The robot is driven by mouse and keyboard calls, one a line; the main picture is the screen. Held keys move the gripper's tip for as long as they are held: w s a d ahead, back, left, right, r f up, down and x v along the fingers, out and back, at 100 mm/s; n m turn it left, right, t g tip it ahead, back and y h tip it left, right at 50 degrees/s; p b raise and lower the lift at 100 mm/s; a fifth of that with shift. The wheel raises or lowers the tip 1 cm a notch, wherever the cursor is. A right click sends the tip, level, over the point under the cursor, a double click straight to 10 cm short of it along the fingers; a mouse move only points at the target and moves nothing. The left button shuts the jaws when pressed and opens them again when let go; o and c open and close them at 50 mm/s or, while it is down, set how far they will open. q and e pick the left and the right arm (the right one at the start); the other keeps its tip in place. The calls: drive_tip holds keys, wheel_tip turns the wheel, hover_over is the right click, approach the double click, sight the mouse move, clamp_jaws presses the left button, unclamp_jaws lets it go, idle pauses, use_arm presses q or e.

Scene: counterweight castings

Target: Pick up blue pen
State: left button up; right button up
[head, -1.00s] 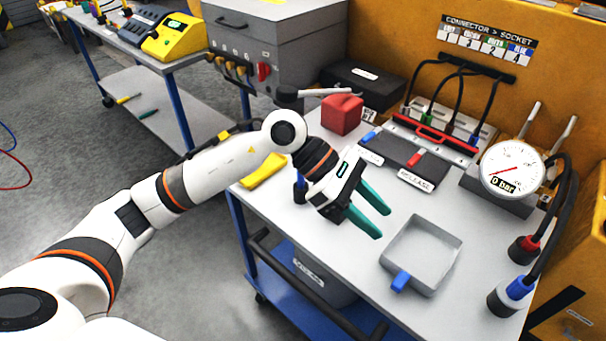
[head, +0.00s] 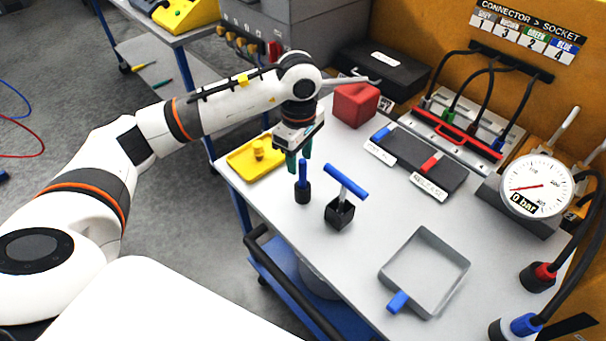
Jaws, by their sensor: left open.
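A blue pen-like piece (head: 303,178) stands upright in a small dark cup (head: 303,195) near the table's left front edge. My left gripper (head: 299,165) is open, with its teal fingers pointing down. In the picture the fingertips are at the top of the blue piece; I cannot tell whether they touch it. No object shows held between them. My right gripper is not in view.
Just right stands a blue T-handle (head: 346,182) in a black block (head: 340,213). A yellow tray (head: 240,161) lies left. The table between is clear.

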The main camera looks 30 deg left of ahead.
sight(302, 175)
use_arm(q)
drive_tip(key=f, duration=0.1)
drive_tip(key=f+p, duration=0.1)
drive_tip(key=f, duration=0.1)
drive_tip(key=d+f+p, duration=0.1)
drive_tip(key=shift+s+f, duration=0.3)
drive_tip(key=shift+f, duration=0.05)
drive_tip(key=shift+w+a+f, duration=0.1)
drive_tip(key=shift+f, duration=0.3)
clamp_jaws()
